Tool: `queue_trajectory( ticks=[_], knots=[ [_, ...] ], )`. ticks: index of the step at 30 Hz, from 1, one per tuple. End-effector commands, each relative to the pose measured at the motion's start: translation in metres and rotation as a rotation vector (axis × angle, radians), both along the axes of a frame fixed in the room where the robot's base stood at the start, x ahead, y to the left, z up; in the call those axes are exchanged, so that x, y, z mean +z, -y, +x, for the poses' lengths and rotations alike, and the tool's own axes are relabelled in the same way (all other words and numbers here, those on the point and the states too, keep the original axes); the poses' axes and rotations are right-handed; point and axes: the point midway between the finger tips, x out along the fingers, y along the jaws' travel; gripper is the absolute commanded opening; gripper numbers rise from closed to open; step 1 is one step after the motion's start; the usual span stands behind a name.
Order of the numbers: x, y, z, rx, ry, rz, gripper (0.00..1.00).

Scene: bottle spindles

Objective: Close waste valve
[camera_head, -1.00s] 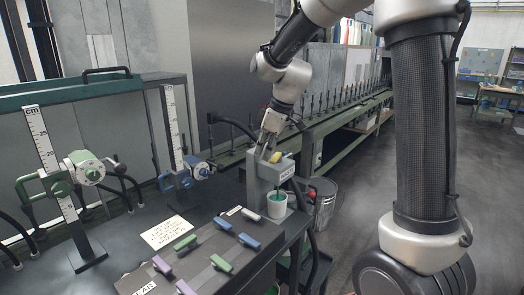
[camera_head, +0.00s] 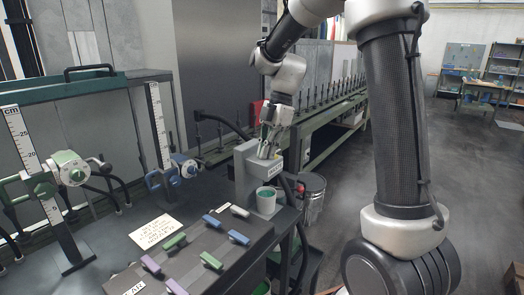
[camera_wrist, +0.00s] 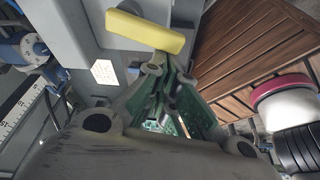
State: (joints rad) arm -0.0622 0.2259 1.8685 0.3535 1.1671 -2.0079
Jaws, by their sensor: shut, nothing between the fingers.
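The waste valve is a grey box (camera_head: 246,170) with a small yellow handle, standing at the far right end of the dark bench. A label is on its front. In the wrist view the yellow handle (camera_wrist: 145,32) lies crosswise just beyond my fingertips. My gripper (camera_head: 268,150) is over the top of the box, and its fingers partly hide the handle in the head view. In the wrist view my gripper (camera_wrist: 165,72) is shut and empty. I cannot tell whether a fingertip touches the handle.
A white cup (camera_head: 266,203) with green inside stands below the valve's front. A panel (camera_head: 190,250) with several coloured handles lies to the left. A blue clamp on a ruler stand (camera_head: 157,125) is behind it. A metal bin (camera_head: 312,195) stands right of the bench.

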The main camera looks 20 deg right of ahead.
Motion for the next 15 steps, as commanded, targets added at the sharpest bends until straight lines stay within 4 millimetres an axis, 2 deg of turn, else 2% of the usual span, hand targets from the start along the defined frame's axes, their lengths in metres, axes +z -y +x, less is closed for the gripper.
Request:
queue_trajectory(
  ticks=[7,15],
  knots=[
    [0.000,0.009,-0.001,0.168,0.000,-0.001,0.00],
    [0.000,0.015,-0.002,0.166,0.000,-0.001,0.00]
  ],
)
